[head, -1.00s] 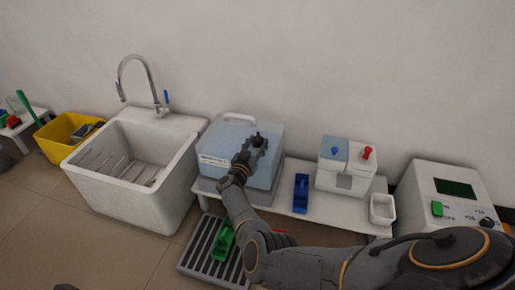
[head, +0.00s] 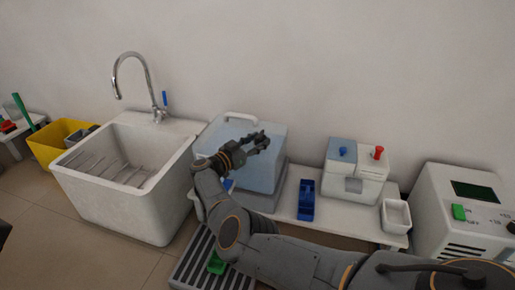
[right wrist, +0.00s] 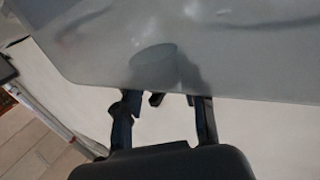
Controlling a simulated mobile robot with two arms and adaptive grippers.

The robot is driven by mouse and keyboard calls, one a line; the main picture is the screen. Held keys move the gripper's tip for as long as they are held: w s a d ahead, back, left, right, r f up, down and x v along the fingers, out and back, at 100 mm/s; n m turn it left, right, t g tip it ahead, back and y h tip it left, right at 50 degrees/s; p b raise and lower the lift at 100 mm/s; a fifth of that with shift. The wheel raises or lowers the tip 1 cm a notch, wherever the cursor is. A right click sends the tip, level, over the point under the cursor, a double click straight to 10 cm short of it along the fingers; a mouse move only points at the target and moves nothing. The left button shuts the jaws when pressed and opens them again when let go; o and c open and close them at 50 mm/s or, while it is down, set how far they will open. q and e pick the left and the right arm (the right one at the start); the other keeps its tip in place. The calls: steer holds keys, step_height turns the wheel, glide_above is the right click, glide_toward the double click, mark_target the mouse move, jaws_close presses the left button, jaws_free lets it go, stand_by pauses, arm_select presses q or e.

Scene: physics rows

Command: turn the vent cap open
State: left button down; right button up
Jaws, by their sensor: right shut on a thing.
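A translucent blue-grey container (head: 262,178) with a white handle (head: 240,117) stands on the low white bench right of the sink. My right gripper (head: 262,142) is at the top of the container, its fingers pointing right and slightly up. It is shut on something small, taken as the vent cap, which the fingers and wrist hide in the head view. In the right wrist view the fingers (right wrist: 160,108) stand apart at the edge of the container's grey surface (right wrist: 235,50). A darker round shape shows on that surface. My left gripper is not in view.
A white sink (head: 110,205) with a tall tap stands left of the container. On the bench (head: 330,212) are a blue tray (head: 306,200), a box with blue and red knobs (head: 355,172) and a white cup (head: 396,216). A slatted rack (head: 190,268) lies below, in front.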

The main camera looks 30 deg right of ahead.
stand_by(0.3)
steer(key=o, duration=1.2)
steer(key=shift+c, duration=0.2)
step_height(320, 180, up, 10)
